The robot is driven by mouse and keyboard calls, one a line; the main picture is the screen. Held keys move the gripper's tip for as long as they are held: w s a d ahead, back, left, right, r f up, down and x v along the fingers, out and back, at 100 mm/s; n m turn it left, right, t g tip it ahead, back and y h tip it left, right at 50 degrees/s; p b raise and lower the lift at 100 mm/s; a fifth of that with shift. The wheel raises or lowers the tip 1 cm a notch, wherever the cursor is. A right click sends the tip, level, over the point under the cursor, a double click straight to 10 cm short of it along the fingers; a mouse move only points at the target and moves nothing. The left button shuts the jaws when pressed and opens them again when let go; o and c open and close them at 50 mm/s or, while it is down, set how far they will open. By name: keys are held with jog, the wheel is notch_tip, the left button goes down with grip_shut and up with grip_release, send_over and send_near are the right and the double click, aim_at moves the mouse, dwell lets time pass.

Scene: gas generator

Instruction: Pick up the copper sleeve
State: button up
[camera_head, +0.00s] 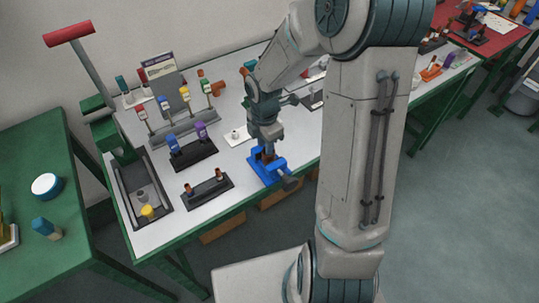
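Small copper-brown cylindrical pieces (220,175) stand in a black holder (209,194) near the front edge of the white-topped bench. Which of them is the copper sleeve I cannot tell. My gripper (266,148) points down, right of that holder, low over a blue vise-like fixture (281,164). A brownish piece (266,157) shows at the fixture, just below the fingers. The view is too small to tell whether the fingers touch it or how far apart they are.
A black tray (127,193) with a yellow piece is at the left. Black racks with blue, purple and yellow-topped pieces stand behind. A green table (75,200) is at the left. My arm hides part of the bench's right side.

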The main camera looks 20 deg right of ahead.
grip_shut()
jog(key=shift+r, duration=0.1)
